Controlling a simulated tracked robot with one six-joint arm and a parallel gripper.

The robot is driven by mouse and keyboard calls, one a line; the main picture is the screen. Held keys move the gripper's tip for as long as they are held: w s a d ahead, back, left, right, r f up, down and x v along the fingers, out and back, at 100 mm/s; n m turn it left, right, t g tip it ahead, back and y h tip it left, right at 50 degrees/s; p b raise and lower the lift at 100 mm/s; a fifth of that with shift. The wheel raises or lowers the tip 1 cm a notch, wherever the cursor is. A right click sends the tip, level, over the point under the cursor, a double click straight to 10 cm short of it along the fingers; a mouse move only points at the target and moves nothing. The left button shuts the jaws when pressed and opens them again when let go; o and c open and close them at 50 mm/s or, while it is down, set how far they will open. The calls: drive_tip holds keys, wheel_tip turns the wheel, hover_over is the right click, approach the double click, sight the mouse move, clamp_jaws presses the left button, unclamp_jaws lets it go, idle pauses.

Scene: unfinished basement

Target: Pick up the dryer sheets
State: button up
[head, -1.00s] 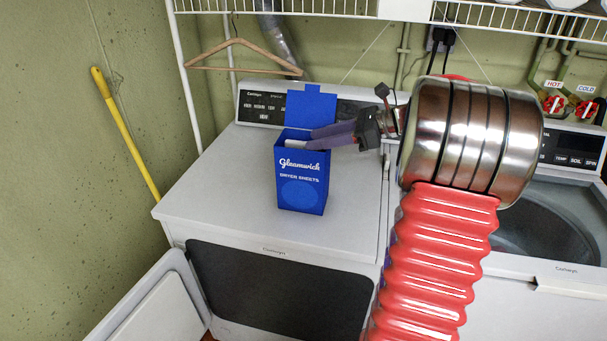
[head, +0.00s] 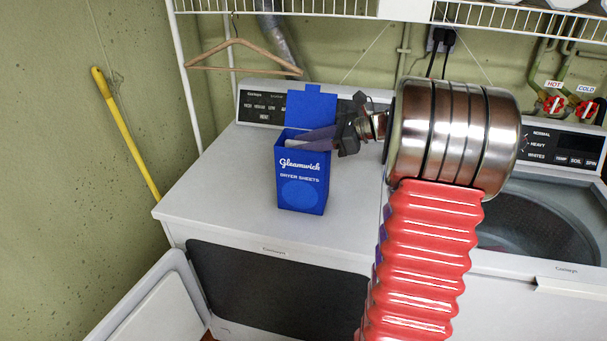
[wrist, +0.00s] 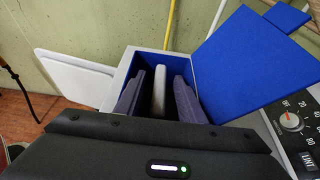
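The blue dryer sheets box (head: 302,180) stands upright on top of the white dryer, with its lid raised at the back. In the wrist view the open box (wrist: 215,72) shows a white upright sheet or stack (wrist: 158,90) inside. My gripper (head: 318,138) reaches in from the right at the box's open top. In the wrist view its two purple-grey fingers (wrist: 160,95) are spread, one on each side of the white sheet, with a visible gap on both sides. The lower part of the sheet and the box's inside bottom are hidden.
The dryer top (head: 230,190) is clear around the box. The dryer's control panel (head: 262,107) stands behind it. A wooden hanger (head: 240,55) hangs from the wire shelf above. The open washer (head: 535,225) is at right, and a yellow pole (head: 125,130) leans at left.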

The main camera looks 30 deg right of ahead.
drive_tip(key=shift+s+f, duration=0.1)
drive_tip(key=shift+f, duration=0.2)
drive_tip(key=shift+c, duration=0.2)
drive_tip(key=c, duration=0.6)
clamp_jaws()
drive_tip(key=shift+r, duration=0.1)
